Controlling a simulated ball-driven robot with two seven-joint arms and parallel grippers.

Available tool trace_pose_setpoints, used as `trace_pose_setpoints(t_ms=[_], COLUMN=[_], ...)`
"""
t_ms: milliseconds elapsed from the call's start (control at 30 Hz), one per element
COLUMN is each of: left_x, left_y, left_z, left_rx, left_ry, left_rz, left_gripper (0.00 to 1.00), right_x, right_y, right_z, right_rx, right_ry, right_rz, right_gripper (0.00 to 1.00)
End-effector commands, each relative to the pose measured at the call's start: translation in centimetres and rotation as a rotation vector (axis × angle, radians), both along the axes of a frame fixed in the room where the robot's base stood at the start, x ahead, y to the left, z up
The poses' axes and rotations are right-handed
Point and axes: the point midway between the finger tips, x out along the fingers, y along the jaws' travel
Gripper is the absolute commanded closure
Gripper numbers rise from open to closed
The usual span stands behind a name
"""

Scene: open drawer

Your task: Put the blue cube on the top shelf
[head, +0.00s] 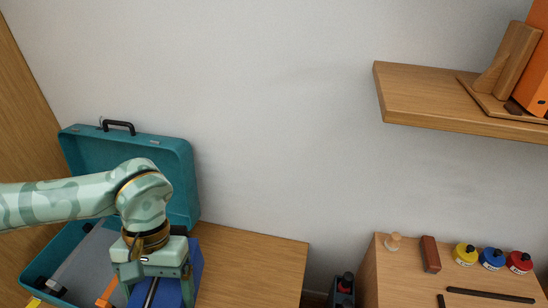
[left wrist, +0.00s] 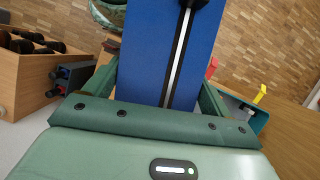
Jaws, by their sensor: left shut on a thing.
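My left gripper (head: 150,277) is at the lower left in the head view, pointing down beside the open teal case. It is shut on a blue block (head: 192,275), which shows partly behind the fingers. In the left wrist view the blue block (left wrist: 150,45) fills the space between the fingers, with a black and silver strip along its face. Its full shape is hidden, so I cannot tell if it is a cube. A wooden wall shelf (head: 425,98) is at the upper right, well away from the gripper. My right gripper is not in view.
The teal case (head: 165,160) stands open at the left on a wooden surface (head: 255,262). The shelf's left part is bare; wooden bookends (head: 515,60) and an orange binder (head: 535,75) stand at its right. Paint jars (head: 492,259) stand on a lower cabinet (head: 400,283).

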Motion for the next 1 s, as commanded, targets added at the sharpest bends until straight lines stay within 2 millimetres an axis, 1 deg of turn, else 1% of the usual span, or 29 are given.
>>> trace_pose_setpoints(t_ms=[33,100,200,300,833,933,967,1000], left_x=[0.9,1.8,2.8,3.1,3.0,2.7,2.4,1.9], left_y=[0.0,0.0,0.1,0.1,0.1,0.1,0.0,-0.1], left_z=[1.7,3.1,4.3,4.7,4.5,3.4,2.7,1.5], left_rx=[0.001,0.000,0.001,0.001,-0.001,-0.001,-0.001,-0.002], left_ry=[-0.009,-0.006,-0.001,0.000,0.003,0.006,0.007,0.011], left_rz=[-0.010,-0.018,-0.016,-0.016,-0.013,-0.014,-0.015,-0.020], left_gripper=[0.48,0.48,0.48,0.48,0.48,0.48,0.48,0.48], right_x=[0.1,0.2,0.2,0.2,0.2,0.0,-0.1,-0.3], right_y=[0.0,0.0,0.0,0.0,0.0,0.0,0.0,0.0], right_z=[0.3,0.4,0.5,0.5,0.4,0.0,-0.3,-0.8], right_rx=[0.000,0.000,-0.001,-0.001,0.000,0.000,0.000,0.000], right_ry=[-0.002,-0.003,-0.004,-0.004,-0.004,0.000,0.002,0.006], right_rz=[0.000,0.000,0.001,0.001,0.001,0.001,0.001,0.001], right_gripper=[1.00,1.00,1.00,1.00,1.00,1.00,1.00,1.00])
